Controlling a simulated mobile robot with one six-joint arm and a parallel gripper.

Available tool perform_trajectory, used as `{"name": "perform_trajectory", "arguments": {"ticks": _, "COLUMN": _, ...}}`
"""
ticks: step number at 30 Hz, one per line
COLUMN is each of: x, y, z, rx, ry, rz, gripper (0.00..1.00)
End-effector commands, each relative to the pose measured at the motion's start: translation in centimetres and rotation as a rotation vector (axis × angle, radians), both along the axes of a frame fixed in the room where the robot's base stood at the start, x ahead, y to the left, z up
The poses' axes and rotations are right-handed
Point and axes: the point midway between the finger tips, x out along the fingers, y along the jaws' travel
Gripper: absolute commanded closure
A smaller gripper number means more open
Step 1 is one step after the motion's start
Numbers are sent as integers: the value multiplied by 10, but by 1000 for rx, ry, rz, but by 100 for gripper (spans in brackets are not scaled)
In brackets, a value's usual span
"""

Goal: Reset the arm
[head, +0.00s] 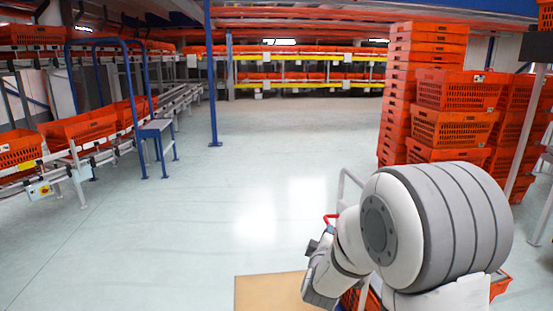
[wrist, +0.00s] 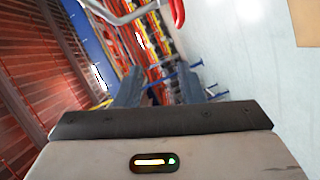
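My arm's large white and grey joint fills the lower right of the head view, and the arm bends down and to the left from it. My gripper (wrist: 160,78) shows in the wrist view as two dark fingers standing apart, with nothing between them. The wrist view is tilted sideways, with the floor on its right side. In the head view the fingers cannot be made out clearly.
Tall stacks of orange totes (head: 452,128) stand at the right, behind my arm. A conveyor with orange totes (head: 78,130) and a blue step stand (head: 157,140) is at the left. A brown board (head: 268,292) lies below. The middle floor is clear.

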Motion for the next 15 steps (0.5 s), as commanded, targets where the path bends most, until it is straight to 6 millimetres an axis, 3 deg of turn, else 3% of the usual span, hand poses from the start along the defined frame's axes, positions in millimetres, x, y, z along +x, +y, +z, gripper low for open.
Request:
{"name": "perform_trajectory", "arguments": {"ticks": 1, "x": -7, "y": 2, "z": 28, "rx": 94, "ry": 38, "rz": 22, "gripper": 65}}
{"name": "perform_trajectory", "arguments": {"ticks": 8, "x": -59, "y": 15, "z": 74, "rx": 497, "ry": 297, "rz": 44, "gripper": 65}}
{"name": "perform_trajectory", "arguments": {"ticks": 15, "x": -147, "y": 15, "z": 118, "rx": 811, "ry": 599, "rz": -115, "gripper": 65}}
